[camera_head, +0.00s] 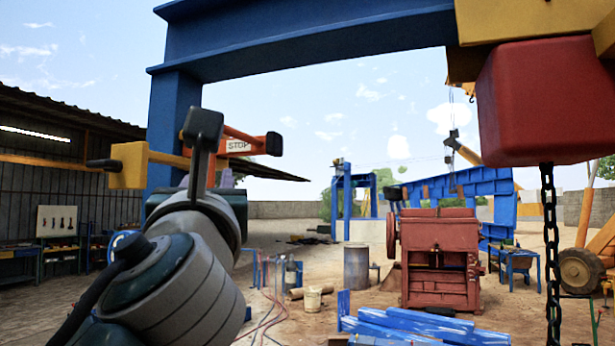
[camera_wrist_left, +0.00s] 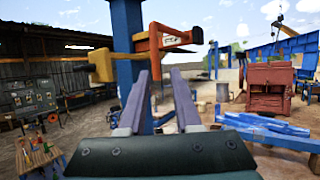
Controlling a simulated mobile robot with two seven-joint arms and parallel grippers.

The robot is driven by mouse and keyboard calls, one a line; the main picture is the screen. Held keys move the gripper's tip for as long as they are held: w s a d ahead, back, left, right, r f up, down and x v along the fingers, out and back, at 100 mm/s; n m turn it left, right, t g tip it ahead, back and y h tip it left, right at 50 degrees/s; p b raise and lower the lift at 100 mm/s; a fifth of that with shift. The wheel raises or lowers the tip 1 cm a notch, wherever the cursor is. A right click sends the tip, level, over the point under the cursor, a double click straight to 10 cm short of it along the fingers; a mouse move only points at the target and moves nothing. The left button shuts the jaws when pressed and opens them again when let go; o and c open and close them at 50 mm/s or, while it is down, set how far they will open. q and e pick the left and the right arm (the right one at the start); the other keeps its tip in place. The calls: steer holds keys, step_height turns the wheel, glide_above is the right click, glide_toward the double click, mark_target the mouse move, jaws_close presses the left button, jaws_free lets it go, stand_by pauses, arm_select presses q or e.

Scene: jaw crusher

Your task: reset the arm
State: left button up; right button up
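My left arm (camera_head: 185,270) rises from the lower left of the head view, and its wrist hides most of the left gripper there. Beyond the fingers is a yellow box (camera_wrist_left: 101,65) with an orange lever part (camera_wrist_left: 172,38) on a blue post. My right arm and gripper are not in view.
A blue gantry beam (camera_head: 300,42) spans overhead. A red hoist block (camera_head: 535,100) with a hanging chain (camera_head: 550,250) is at the right. A red jaw crusher (camera_head: 440,260) stands behind blue beams (camera_head: 420,325). Sandy ground lies open in the middle.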

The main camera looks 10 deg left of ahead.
arm_select(q)
steer(key=shift+w+a, duration=0.1)
stand_by(0.3)
steer(key=s+a+f+n+g+h, duration=0.2)
steer(key=s+f+n+g, duration=0.2)
steer(key=f+n, duration=0.45)
steer(key=s+a+f+n+g+h, duration=0.15)
steer(key=s+f+n+g, duration=0.35)
steer(key=f, duration=0.7)
steer(key=s+d+f+n+g+h, duration=0.3)
steer(key=s+f+n, duration=0.4)
steer(key=s, duration=0.3)
steer(key=s+d+f+n+g+h, duration=0.3)
steer(key=s+f+n, duration=0.4)
steer(key=s, duration=0.4)
steer(key=shift+d+n+g+h, duration=0.3)
steer(key=shift+n+g+h, duration=0.15)
steer(key=shift+g, duration=0.25)
steer(key=shift+f, duration=0.1)
